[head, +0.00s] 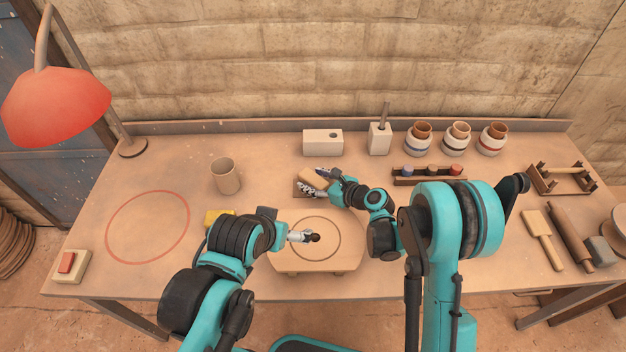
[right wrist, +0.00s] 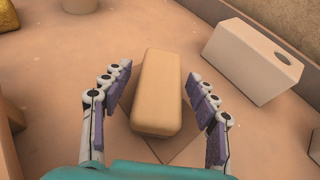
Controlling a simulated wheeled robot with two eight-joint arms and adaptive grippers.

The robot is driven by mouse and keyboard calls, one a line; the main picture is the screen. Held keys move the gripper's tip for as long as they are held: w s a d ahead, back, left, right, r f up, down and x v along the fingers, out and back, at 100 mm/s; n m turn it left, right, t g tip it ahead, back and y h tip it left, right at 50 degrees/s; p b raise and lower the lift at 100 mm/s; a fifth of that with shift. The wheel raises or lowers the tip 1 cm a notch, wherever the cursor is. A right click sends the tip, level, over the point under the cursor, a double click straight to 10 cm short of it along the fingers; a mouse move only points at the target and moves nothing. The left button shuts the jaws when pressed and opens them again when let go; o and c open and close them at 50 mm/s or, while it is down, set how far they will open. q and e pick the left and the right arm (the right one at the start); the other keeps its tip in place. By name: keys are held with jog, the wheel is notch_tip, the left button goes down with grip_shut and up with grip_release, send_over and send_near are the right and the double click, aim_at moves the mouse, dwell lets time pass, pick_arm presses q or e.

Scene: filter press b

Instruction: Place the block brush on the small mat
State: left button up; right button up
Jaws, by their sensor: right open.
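The block brush, a tan rounded wooden block (head: 313,178), lies at the table's middle; it also shows in the right wrist view (right wrist: 157,90). Under it is the small brown square mat (right wrist: 180,150), its edge showing in the head view (head: 300,191). Any bristles are hidden. My right gripper (head: 314,184) is open, with one finger row on each side of the block. In the right wrist view (right wrist: 160,75) gaps show between fingers and block. My left gripper (head: 308,237) is over the round-marked board; its fingers are too small to read.
A pale block with a hole (head: 322,142) stands behind the mat. A mug (head: 225,176) and a yellow item (head: 218,216) are left. The red-ringed area (head: 148,228) is clear. The board (head: 345,257) is in front.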

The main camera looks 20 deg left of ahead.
jog(key=p+v, duration=0.3)
jog(key=v, duration=0.8)
jog(key=shift+s+d+r+p, duration=0.1)
jog(key=shift+d+r+p, duration=0.1)
jog(key=shift+d+p, duration=0.15)
jog(key=s+d+r+n+h, duration=0.55)
jog(key=d+r+n, duration=0.35)
jog(key=d+n, duration=0.2)
jog(key=s+d+r+n+h, duration=0.3)
jog(key=s+d+n+h, duration=0.3)
jog(key=s+d+n, duration=0.6)
jog(key=s+d, duration=0.2)
jog(key=shift+s+n+t, duration=0.3)
jog(key=shift+s, duration=0.05)
